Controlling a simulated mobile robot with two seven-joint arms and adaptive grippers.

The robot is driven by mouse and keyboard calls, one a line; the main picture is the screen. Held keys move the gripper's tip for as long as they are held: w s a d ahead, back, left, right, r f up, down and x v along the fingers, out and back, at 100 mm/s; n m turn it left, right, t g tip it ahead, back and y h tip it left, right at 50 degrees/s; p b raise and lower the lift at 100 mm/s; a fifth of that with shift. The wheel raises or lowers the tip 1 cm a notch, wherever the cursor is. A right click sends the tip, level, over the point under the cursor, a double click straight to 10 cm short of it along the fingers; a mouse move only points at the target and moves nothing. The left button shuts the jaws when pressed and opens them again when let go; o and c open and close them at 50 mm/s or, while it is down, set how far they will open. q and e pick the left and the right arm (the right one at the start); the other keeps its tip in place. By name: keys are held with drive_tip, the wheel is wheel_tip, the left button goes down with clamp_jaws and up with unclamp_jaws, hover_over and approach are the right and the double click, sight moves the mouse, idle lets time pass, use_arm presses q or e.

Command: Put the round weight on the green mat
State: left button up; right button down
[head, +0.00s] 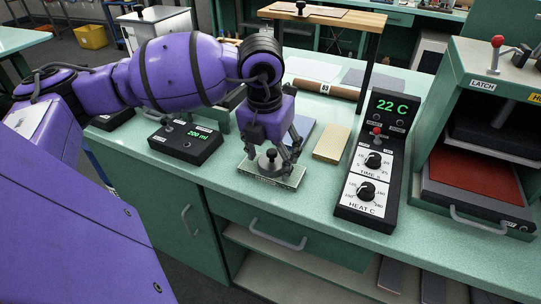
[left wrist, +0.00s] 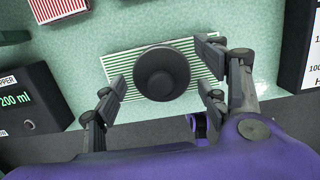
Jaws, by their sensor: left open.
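The round weight (head: 269,161) is a dark disc with a knob on top. It stands on the green mat (head: 290,181), a small green-and-white striped pad near the front edge of the bench. The left wrist view shows the weight (left wrist: 161,70) from above, over the middle of the striped green mat (left wrist: 117,67). My left gripper (head: 270,157) is open and low around the weight, with fingers on both sides. In the left wrist view, gaps show between the fingers (left wrist: 161,84) and the weight. My right gripper is in neither view.
A dark box reading 200 ml (head: 186,142) stands left of the mat. A beige block (head: 332,144) and a tall 22 C control panel (head: 375,165) stand to the right. A red-striped mat (left wrist: 58,9) lies at the upper left of the left wrist view.

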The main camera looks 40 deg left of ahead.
sight(267, 166)
use_arm(q)
drive_tip(key=shift+r, duration=0.45)
wheel_tip(267, 166, up, 11)
drive_tip(key=s, duration=0.1)
drive_tip(key=shift+s+d+r, duration=0.15)
drive_tip(key=shift+s+d, duration=0.05)
drive_tip(key=shift+s, duration=0.15)
